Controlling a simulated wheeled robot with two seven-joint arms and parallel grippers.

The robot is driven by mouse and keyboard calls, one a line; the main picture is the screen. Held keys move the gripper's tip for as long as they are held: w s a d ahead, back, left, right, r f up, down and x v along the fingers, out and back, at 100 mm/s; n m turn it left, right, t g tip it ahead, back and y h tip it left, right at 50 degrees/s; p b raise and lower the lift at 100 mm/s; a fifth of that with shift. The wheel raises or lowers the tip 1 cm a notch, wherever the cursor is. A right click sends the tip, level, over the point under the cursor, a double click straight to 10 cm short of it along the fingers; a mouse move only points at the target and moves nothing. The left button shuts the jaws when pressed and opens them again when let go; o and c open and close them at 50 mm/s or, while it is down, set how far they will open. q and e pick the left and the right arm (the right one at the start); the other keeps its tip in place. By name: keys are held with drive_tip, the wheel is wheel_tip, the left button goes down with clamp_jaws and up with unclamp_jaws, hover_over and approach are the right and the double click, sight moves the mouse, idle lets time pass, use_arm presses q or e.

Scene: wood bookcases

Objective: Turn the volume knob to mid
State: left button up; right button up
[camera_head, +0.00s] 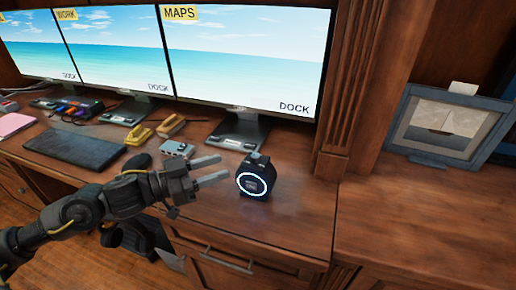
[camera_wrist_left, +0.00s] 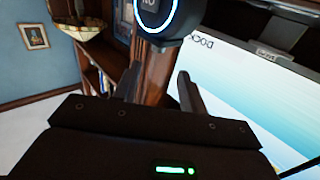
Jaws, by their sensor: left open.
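In the left wrist view the device (camera_wrist_left: 153,18) is at the top edge, partly cut off, beyond the open fingers (camera_wrist_left: 158,88). My right gripper does not show.
Three monitors (camera_head: 250,60) line the back of the desk. A keyboard (camera_head: 75,147), yellow items (camera_head: 138,136) and a small grey box (camera_head: 177,149) lie to the left. A wooden pillar (camera_head: 345,100) rises behind right. A framed picture (camera_head: 440,128) leans farther right. The desktop right of the device is clear.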

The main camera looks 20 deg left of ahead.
sight(251, 157)
use_arm(q)
drive_tip(key=x, duration=1)
drive_tip(key=shift+w+d+r, duration=0.1)
drive_tip(key=shift+d, duration=0.25)
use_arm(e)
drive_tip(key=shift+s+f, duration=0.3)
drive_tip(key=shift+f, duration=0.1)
use_arm(q)
drive_tip(key=shift+c, duration=0.3)
clamp_jaws()
drive_tip(key=shift+p, duration=0.3)
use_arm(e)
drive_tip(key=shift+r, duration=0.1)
use_arm(q)
drive_tip(key=shift+m, duration=0.3)
